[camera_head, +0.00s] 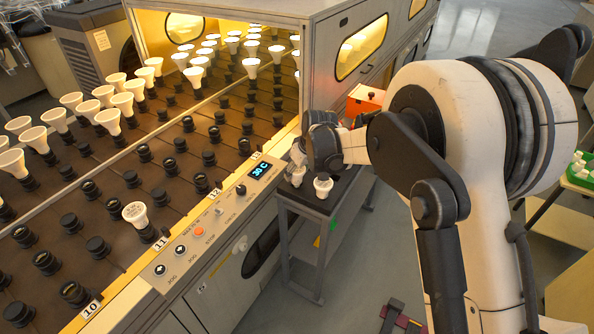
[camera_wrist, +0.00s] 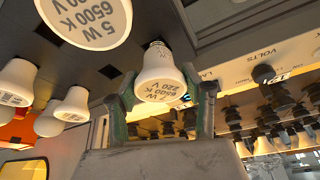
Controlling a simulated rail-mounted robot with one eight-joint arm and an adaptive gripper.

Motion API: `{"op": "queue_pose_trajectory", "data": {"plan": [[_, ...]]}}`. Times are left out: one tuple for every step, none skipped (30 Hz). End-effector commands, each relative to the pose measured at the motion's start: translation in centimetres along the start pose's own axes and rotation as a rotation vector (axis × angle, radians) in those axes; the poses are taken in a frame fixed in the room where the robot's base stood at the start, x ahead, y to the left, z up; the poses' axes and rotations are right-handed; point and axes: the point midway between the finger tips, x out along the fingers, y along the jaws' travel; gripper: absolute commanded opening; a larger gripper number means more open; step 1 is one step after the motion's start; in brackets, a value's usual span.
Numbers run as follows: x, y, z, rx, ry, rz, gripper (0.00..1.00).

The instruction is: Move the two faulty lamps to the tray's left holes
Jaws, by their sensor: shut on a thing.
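My gripper (camera_wrist: 168,88) is shut on a white lamp (camera_wrist: 162,72) marked 5 W 6500 K 220 V, with one green-edged finger on each side. The lamp's base points at a dark tray top (camera_wrist: 130,50); I cannot tell whether it sits in a hole. In the head view my gripper (camera_head: 298,155) is over the small cart with the dark tray (camera_head: 335,198). A white lamp (camera_head: 323,187) stands at the tray's near side. In the wrist view, a large lamp (camera_wrist: 85,18) is close at top left, with several others (camera_wrist: 73,105) at left.
A burn-in rack (camera_head: 110,165) with many black sockets and lit lamps fills the left. One lamp (camera_head: 135,213) stands alone near label 11. The control panel (camera_head: 215,215) borders the cart. An orange box (camera_head: 365,100) is behind my gripper. A green tray (camera_head: 582,170) is far right.

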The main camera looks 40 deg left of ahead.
Motion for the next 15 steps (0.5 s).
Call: {"op": "queue_pose_trajectory", "data": {"plan": [[0.2, 0.0, 0.08, 0.0, 0.0, 0.0, 0.16], [0.27, 0.0, 0.11, 0.0, 0.0, 0.0, 0.16], [0.37, 0.0, 0.15, 0.0, 0.0, 0.0, 0.16], [0.44, 0.0, 0.18, 0.0, 0.0, 0.0, 0.16], [0.51, 0.0, 0.21, 0.0, 0.0, 0.0, 0.16], [0.6, 0.0, 0.25, 0.0, 0.0, 0.0, 0.16], [0.67, 0.0, 0.28, 0.0, 0.0, 0.0, 0.16], [0.75, 0.0, 0.31, 0.0, 0.0, 0.0, 0.16], [0.84, 0.0, 0.35, 0.0, 0.0, 0.0, 0.16], [0.91, 0.0, 0.38, 0.0, 0.0, 0.0, 0.16], [0.98, 0.0, 0.41, 0.0, 0.0, 0.0, 0.16], [1.08, 0.0, 0.45, 0.0, 0.0, 0.0, 0.16], [1.15, 0.0, 0.48, 0.0, 0.0, 0.0, 0.16], [1.1, 0.0, 0.46, 0.0, 0.0, 0.0, 0.46], [1.06, 0.0, 0.44, 0.0, 0.0, 0.0, 0.51]]}}
